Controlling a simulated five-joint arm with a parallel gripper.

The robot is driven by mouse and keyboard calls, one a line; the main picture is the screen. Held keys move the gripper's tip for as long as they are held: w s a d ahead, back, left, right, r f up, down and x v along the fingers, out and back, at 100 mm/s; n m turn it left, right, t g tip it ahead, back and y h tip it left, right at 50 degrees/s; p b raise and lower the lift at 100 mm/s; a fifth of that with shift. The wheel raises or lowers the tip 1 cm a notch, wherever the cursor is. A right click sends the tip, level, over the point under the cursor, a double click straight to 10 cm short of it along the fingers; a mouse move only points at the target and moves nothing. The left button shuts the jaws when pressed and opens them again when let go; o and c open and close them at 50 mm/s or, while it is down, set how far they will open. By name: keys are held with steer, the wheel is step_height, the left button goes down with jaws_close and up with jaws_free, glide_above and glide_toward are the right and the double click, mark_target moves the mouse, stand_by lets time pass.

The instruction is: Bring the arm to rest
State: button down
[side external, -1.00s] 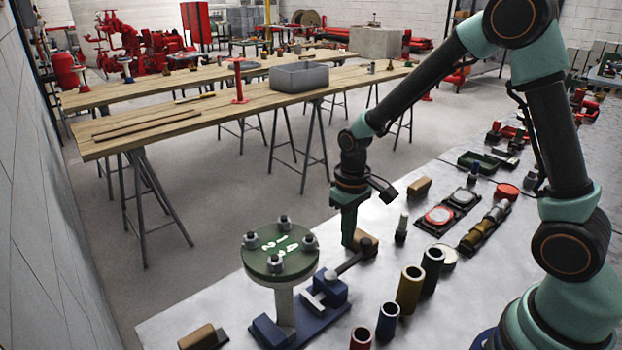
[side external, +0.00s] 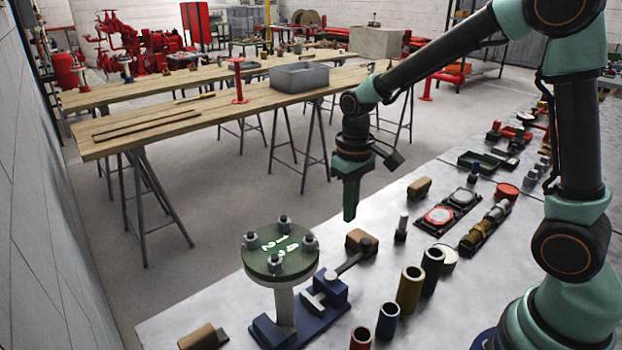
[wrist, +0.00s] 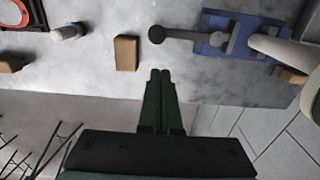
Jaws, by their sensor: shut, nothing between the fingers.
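My gripper (side external: 350,200) is raised above the metal bench near its far edge, fingers pointing down. In the wrist view its two green fingers (wrist: 160,90) are together with nothing between them. Below it, a brown block (side external: 360,240) lies on the bench; it also shows in the wrist view (wrist: 126,53), apart from the fingers. A blue vise (side external: 328,288) with a dark round-ended handle stands left of the block. A green flange (side external: 279,254) with several nuts and white markings stands on a pale post beside the vise.
Several coloured tubes (side external: 409,290) stand upright on the bench (side external: 240,290) in front. A small bottle (side external: 402,226), another brown block (side external: 419,188) and trays with round discs (side external: 439,215) lie to the right. Wooden tables (side external: 200,119) stand beyond a floor gap.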

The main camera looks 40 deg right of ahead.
steer(key=s+r+t, duration=0.5)
steer(key=s+r, duration=0.4)
steer(key=r, duration=0.3)
steer(key=shift+s+d+t, duration=0.3)
steer(key=shift+s, duration=0.05)
stand_by(0.8)
